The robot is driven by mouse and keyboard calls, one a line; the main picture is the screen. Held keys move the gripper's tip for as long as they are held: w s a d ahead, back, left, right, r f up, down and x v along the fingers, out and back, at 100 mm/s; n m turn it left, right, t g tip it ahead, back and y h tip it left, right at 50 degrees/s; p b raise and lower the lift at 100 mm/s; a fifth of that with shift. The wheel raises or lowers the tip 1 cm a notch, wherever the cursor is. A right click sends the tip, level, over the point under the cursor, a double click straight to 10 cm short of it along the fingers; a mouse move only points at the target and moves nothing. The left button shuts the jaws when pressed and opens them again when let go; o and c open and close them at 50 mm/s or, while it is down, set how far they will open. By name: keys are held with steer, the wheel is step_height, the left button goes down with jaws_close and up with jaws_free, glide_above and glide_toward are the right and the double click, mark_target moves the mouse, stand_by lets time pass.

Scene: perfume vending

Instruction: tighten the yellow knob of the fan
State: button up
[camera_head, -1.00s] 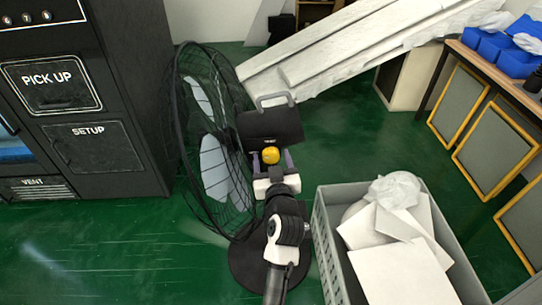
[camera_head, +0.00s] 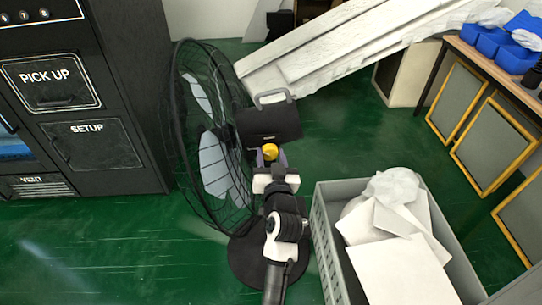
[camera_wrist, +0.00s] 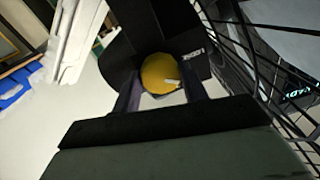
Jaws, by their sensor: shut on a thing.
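The black fan stands on the green floor, its wire cage (camera_head: 212,160) facing left and its round base (camera_head: 245,262) below. The motor housing (camera_head: 268,124) has a grey handle on top. The yellow knob (camera_head: 270,151) is on the near side of the housing; in the wrist view the knob (camera_wrist: 160,73) lies between the two fingers, with a small pale mark on its face. My gripper (camera_head: 270,158) is shut on the knob; its fingers (camera_wrist: 160,92) press at either side of it. My arm hides part of the fan's stand.
A grey crate (camera_head: 322,222) with white sheets and crumpled plastic stands close right of my arm. A black vending machine (camera_head: 130,90) stands left of the fan. White planks (camera_head: 330,55) lean behind.

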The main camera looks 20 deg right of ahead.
steer(key=o, duration=1)
steer(key=shift+c, duration=0.2)
steer(key=shift+s, duration=0.15)
